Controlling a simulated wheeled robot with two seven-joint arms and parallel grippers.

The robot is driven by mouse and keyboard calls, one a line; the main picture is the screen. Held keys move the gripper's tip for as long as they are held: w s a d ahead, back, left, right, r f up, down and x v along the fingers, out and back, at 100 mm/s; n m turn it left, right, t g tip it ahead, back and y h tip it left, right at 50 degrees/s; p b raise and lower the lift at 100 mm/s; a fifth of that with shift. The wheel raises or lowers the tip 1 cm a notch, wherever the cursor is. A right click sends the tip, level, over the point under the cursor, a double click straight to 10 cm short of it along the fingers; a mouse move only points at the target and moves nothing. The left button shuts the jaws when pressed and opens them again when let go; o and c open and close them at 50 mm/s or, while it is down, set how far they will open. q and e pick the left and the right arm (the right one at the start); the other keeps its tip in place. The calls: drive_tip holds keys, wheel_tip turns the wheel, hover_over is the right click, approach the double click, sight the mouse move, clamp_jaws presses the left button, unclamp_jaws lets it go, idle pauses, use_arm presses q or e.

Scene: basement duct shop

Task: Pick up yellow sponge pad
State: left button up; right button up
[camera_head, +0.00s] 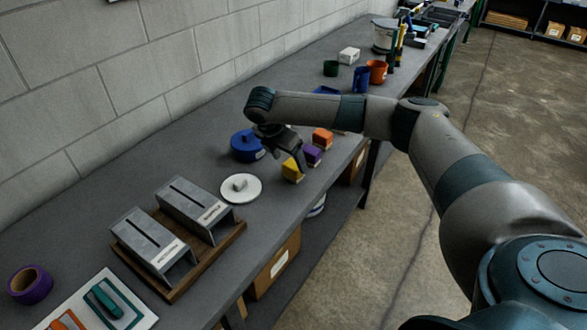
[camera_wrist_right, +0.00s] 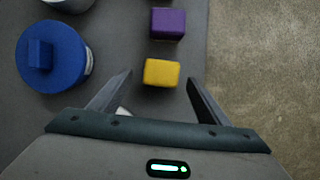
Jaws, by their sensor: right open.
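The yellow sponge pad (camera_head: 292,170) is a small block near the front edge of the grey bench in the head view. In the right wrist view the yellow pad (camera_wrist_right: 161,73) lies just beyond and between the fingertips. My right gripper (camera_head: 297,157) is above the pad, with its fingers apart; in the wrist view the gripper (camera_wrist_right: 160,80) is open and empty. In the head view the fingers partly cover the pad. My left gripper is not in view.
A purple block (camera_head: 312,155) and an orange block (camera_head: 322,138) sit behind the pad. A blue lidded pot (camera_head: 246,146) and a white disc (camera_head: 240,188) stand to its left. Metal slotted boxes (camera_head: 152,243) are nearer. The bench edge is close on the right.

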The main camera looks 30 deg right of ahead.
sight(293, 165)
drive_tip(key=shift+f, duration=0.15)
drive_tip(key=shift+d+f+p, duration=0.35)
drive_tip(key=shift+f+p, duration=0.15)
drive_tip(key=shift+p, duration=0.1)
drive_tip(key=p+x, duration=0.1)
drive_tip(key=x, duration=0.2)
drive_tip(key=shift+d+f, duration=0.15)
drive_tip(key=shift+f, duration=0.3)
drive_tip(key=c, duration=1.2)
drive_tip(key=shift+o, duration=0.2)
